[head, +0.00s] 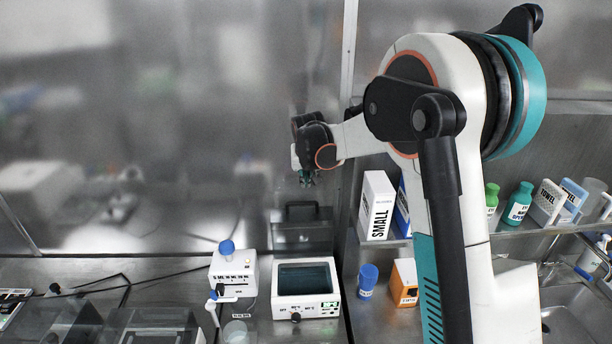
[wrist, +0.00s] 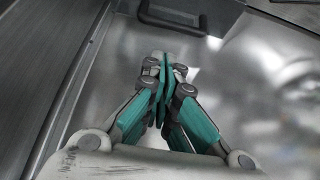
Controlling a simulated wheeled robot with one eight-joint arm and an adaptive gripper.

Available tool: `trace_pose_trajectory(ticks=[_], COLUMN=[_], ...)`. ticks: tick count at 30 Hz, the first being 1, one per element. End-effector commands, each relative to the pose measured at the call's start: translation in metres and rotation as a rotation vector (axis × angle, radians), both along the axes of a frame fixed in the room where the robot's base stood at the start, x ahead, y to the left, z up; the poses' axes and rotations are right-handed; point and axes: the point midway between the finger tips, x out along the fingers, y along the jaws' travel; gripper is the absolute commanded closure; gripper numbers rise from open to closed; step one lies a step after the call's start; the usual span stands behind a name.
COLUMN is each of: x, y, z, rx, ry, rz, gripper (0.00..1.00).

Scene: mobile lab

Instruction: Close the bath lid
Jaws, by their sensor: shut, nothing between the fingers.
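The bath (head: 305,306) is a white box with a dark water window, a front knob and a small green display, on the bench at lower centre. Its grey lid (head: 302,240) stands up open behind the tank, with a dark handle (head: 302,206) near its upper edge. My gripper (head: 307,181) hangs just above the handle in the head view, apart from it as far as I can tell. In the wrist view, my gripper's teal fingers (wrist: 167,68) are together and empty, and a dark grey panel with a handle (wrist: 178,14), seemingly the lid, shows beyond the tips.
A white device with a blue knob (head: 234,272) stands left of the bath. A blue-capped bottle (head: 367,280) and an orange-and-white box (head: 404,283) stand to its right. A shelf holds a box marked SMALL (head: 376,206) and bottles. Metal walls enclose the back.

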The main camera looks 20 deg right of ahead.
Motion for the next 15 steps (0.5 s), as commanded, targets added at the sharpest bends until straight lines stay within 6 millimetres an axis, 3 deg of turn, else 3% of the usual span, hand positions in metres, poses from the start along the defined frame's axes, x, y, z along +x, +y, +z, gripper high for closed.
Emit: trace_pose_trajectory(ticks=[15], x=[0.036], y=[-0.008], z=[-0.069], rx=[0.001], ry=[0.0], rz=[-0.003], gripper=[1.0])
